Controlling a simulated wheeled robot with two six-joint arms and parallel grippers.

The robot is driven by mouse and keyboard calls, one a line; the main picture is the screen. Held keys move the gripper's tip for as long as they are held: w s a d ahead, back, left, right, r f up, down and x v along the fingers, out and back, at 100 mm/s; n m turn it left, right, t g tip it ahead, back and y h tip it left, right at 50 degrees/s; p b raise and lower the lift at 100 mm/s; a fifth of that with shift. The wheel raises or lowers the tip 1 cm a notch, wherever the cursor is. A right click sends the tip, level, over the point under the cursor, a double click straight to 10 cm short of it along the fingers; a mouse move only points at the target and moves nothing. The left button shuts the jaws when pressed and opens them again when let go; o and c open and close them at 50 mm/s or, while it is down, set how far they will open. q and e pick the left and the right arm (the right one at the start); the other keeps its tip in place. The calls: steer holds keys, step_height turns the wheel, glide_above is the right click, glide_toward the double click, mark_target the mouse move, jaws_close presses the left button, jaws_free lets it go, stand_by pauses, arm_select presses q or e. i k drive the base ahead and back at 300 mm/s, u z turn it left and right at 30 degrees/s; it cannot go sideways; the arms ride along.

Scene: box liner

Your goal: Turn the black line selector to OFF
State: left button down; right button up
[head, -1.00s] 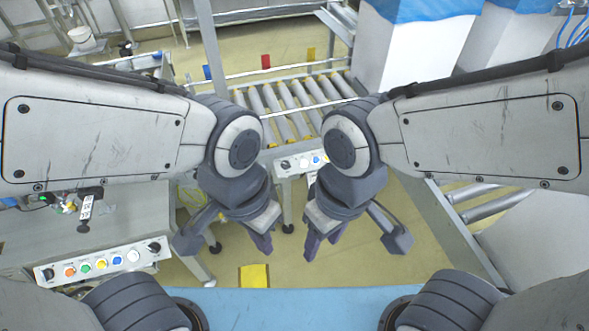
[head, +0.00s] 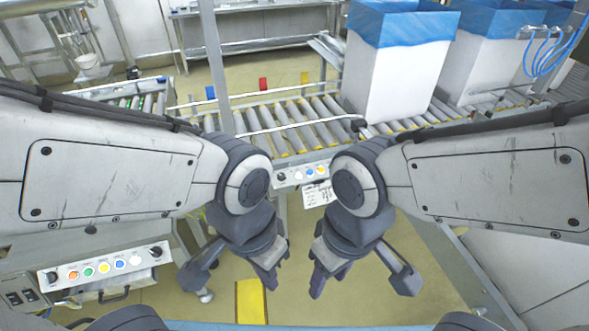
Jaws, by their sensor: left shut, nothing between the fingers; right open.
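A white control panel (head: 112,278) at the lower left has a row of coloured buttons with a black knob (head: 52,277) at its left end and another black knob (head: 156,251) at its right end. A smaller panel at the conveyor's front also has a black knob (head: 282,178). I cannot tell which knob is the line selector, and their labels are too small to read. My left gripper (head: 270,279) is shut and empty, right of the left panel and apart from it. My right gripper (head: 329,281) is open and empty, below the smaller panel.
A roller conveyor (head: 290,128) runs across behind my arms. White boxes with blue liners (head: 396,80) stand on it at the right. A metal post (head: 213,60) rises at centre left. A yellow floor mark (head: 251,302) lies below my grippers on open floor.

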mark_target(282, 177)
steer(key=u, duration=0.35)
steer(key=i, duration=0.95)
steer(key=u, duration=0.75)
